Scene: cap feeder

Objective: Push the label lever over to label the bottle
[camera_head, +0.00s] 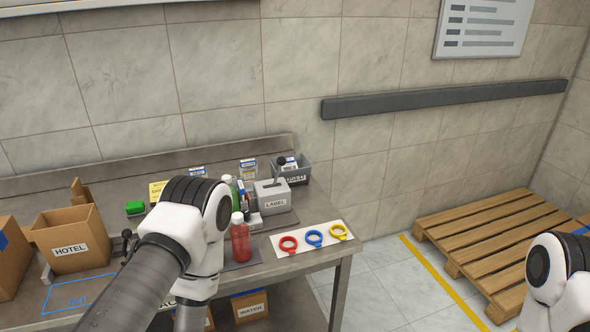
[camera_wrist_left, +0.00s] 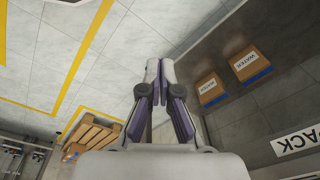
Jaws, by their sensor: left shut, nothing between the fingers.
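The label machine (camera_head: 274,197), a grey block marked LABEL, stands on the bench. Its label lever (camera_head: 281,162), a thin rod with a black knob, stands up from the top and leans slightly right. A red bottle (camera_head: 240,240) with a white cap stands upright in front of the machine, apart from it. My left gripper (camera_wrist_left: 160,64) is shut and empty in the left wrist view, with floor behind it. In the head view my left arm covers the bench left of the bottle, and its fingers are not seen. My right gripper is out of view.
Red, blue and yellow rings (camera_head: 314,239) lie on a white mat right of the bottle. Other bottles crowd left of the machine; a grey bin (camera_head: 296,174) stands behind it. A HOTEL box (camera_head: 70,250) is at left. A pallet (camera_head: 510,235) lies on the floor.

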